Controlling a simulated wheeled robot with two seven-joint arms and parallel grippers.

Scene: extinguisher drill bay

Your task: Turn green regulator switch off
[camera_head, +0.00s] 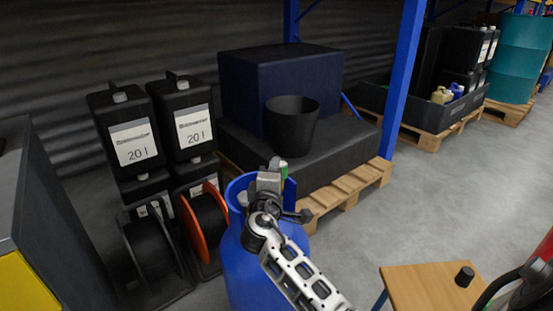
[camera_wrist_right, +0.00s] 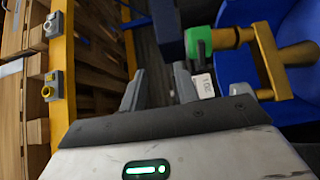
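The blue gas cylinder (camera_head: 240,262) stands upright in the middle of the head view, and its blue wall fills the right of the right wrist view (camera_wrist_right: 238,100). The green regulator switch (camera_wrist_right: 197,42) sits between a dark blue part and the brass-coloured valve (camera_wrist_right: 296,54). A sliver of green (camera_head: 284,173) shows beside my gripper in the head view. My right gripper (camera_head: 270,178) is over the cylinder's top. In the wrist view its two fingers (camera_wrist_right: 159,82) are apart with nothing between them, and the switch is beyond and right of them. My left gripper is not in view.
Black 20 l canisters (camera_head: 134,140) and cable reels (camera_head: 205,220) stand left of the cylinder. A black bucket (camera_head: 291,125) and dark boxes rest on a wooden pallet (camera_head: 350,190) behind. A small wooden table (camera_head: 425,288) stands at front right. Floor between is clear.

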